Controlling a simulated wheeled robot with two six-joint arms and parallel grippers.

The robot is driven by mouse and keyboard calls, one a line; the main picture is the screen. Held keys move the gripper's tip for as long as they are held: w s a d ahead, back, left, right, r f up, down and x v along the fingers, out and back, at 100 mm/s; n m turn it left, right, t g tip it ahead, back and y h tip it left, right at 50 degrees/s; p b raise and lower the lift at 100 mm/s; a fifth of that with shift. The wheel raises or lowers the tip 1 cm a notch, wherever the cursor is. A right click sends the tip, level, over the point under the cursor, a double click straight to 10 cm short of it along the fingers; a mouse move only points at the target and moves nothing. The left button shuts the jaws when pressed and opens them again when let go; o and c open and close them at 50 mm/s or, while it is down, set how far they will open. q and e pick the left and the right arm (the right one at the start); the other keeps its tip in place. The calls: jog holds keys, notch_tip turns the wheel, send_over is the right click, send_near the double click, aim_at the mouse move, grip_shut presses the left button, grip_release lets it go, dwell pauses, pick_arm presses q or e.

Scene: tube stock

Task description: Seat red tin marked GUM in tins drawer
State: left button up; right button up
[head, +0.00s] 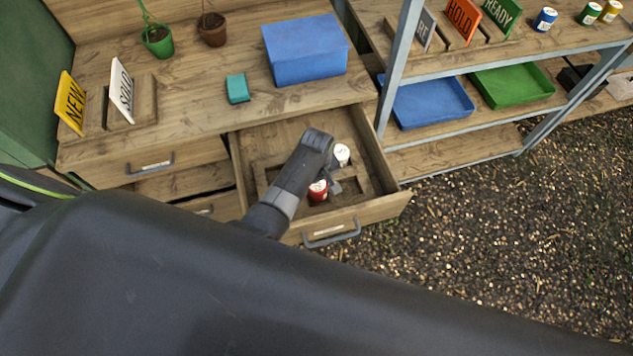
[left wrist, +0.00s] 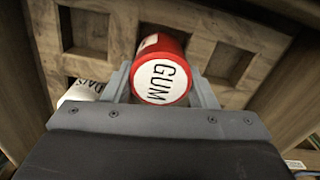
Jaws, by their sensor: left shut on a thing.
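The red tin (head: 318,190) shows in the head view inside the open wooden drawer (head: 375,213). In the left wrist view the red tin (left wrist: 163,72) has a white top marked GUM. My left gripper (head: 327,188) is shut on it, with a grey finger on each side (left wrist: 160,88). The tin is over or in the drawer's wooden rack (left wrist: 120,15); I cannot tell whether it touches the bottom. A white-topped tin (head: 341,154) stands in the rack behind the gripper, and its lettered top (left wrist: 82,92) is partly hidden in the wrist view. My right gripper is not in view.
The wrist view shows empty square pockets (left wrist: 90,30) beside the tin. A blue box (head: 305,50) and a teal block (head: 237,88) stand on the bench above. Shelves with a blue tray (head: 430,103) and a green tray (head: 512,85) stand to the right.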

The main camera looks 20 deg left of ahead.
pick_arm(q)
jog(key=shift+f+b, duration=0.35)
jog(key=shift+f, duration=0.4)
jog(key=shift+f+b, duration=0.4)
jog(key=shift+f, duration=0.3)
jog(key=shift+f, duration=0.15)
jog(key=o, duration=1.2)
jog(key=shift+o, duration=0.2)
notch_tip(320, 180, up, 17)
